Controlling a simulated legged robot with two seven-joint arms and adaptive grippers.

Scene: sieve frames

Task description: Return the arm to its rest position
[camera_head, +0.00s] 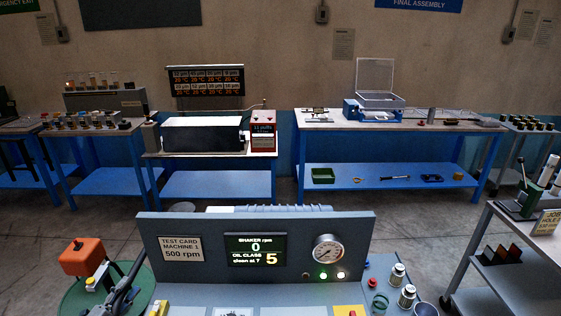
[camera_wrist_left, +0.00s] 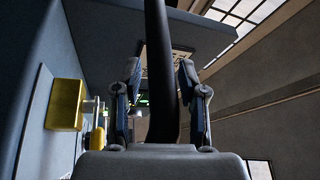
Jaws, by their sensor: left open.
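My left gripper (camera_head: 122,290) is at the lower left of the head view, left of the grey console (camera_head: 200,225). In the left wrist view its two fingers (camera_wrist_left: 160,68) stand apart, open. A dark upright bar (camera_wrist_left: 162,25) shows between them; I cannot tell whether it touches either finger. A yellow block (camera_wrist_left: 65,104) is left of the fingers, on a blue-grey surface. My right gripper is not in view.
The console has a display (camera_head: 255,248) reading shaker 0 rpm and oil class 5, and a gauge (camera_head: 328,249). An orange box (camera_head: 82,257) stands near my left gripper. Small metal jars (camera_head: 407,296) stand at lower right. Blue workbenches (camera_head: 395,175) line the back.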

